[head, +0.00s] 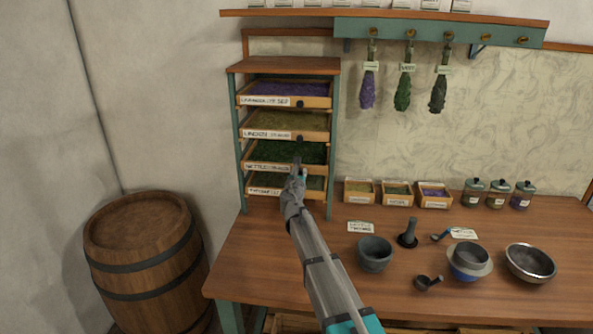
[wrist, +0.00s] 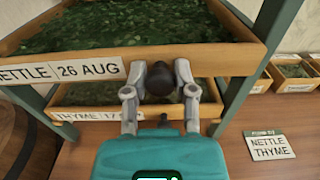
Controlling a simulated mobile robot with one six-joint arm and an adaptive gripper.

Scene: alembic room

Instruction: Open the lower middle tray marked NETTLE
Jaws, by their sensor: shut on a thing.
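The NETTLE tray (head: 262,168) is third from the top in the drying rack (head: 287,67) in the head view. It holds dark green leaves. In the wrist view its wooden front (wrist: 222,60) bears a label reading NETTLE 26 AUG. My gripper (wrist: 161,70) is shut on the tray's dark round knob (wrist: 160,82), with one finger on each side. In the head view my gripper (head: 297,170) is at the tray's front, right of the label, and hides part of it. I cannot tell how far the tray stands out of the rack.
The THYME tray (wrist: 85,115) is just below. The linden tray (head: 285,134) and lavender tray (head: 285,101) are above. A green rack post (wrist: 262,50) stands close at right. The table (head: 240,260) holds a mortar (head: 374,254), a NETTLE THYME card (wrist: 268,146) and bowls. A barrel (head: 140,255) stands left.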

